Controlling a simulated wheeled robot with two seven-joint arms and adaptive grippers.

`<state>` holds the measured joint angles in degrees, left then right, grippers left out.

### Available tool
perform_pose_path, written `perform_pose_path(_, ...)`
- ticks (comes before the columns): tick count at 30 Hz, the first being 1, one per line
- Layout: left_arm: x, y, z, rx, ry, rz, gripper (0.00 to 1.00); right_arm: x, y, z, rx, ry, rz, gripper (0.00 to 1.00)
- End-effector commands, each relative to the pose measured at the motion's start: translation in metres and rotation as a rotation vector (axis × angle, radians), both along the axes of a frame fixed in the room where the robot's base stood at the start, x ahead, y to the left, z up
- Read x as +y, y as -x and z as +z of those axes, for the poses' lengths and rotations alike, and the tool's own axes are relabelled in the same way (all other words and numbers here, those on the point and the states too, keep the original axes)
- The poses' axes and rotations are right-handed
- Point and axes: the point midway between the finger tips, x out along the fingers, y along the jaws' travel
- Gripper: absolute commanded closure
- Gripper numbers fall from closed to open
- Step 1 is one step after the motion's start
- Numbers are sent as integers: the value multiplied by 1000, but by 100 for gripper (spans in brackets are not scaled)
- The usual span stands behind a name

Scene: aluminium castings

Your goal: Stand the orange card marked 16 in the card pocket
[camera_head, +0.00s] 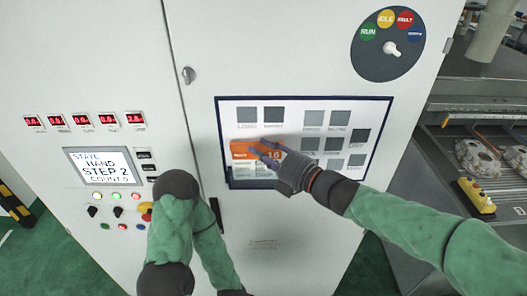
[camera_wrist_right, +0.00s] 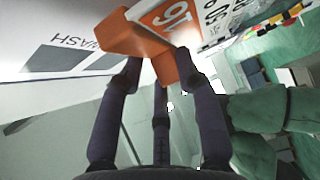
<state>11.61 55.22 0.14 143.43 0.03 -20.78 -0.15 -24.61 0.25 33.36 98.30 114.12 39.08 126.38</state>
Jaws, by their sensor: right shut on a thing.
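The orange card (camera_head: 242,150) is in front of the lower left part of a white board on the cabinet door. My right gripper (camera_head: 265,154) is shut on it from the right. A dark-edged holder that looks like the card pocket (camera_head: 231,183) is at the board's lower left, just below the card. The hand and card partly cover it, and I cannot tell whether the card touches it.
The board (camera_head: 290,108) carries grey labelled squares. A round dial (camera_head: 388,45) is above right, a display (camera_head: 103,166) with buttons and switches at left. Castings (camera_head: 478,158) and a yellow control box (camera_head: 476,196) lie at right. My left arm crosses the lower middle.

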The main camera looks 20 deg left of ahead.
Motion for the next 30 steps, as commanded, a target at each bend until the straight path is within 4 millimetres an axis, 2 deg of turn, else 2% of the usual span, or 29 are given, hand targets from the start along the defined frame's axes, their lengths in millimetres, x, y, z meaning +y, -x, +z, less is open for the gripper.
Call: perform_pose_path(30, 0, 0, -15, 0, 0, 0, 60, 0, 0, -22, -1, 0, 0, 100)
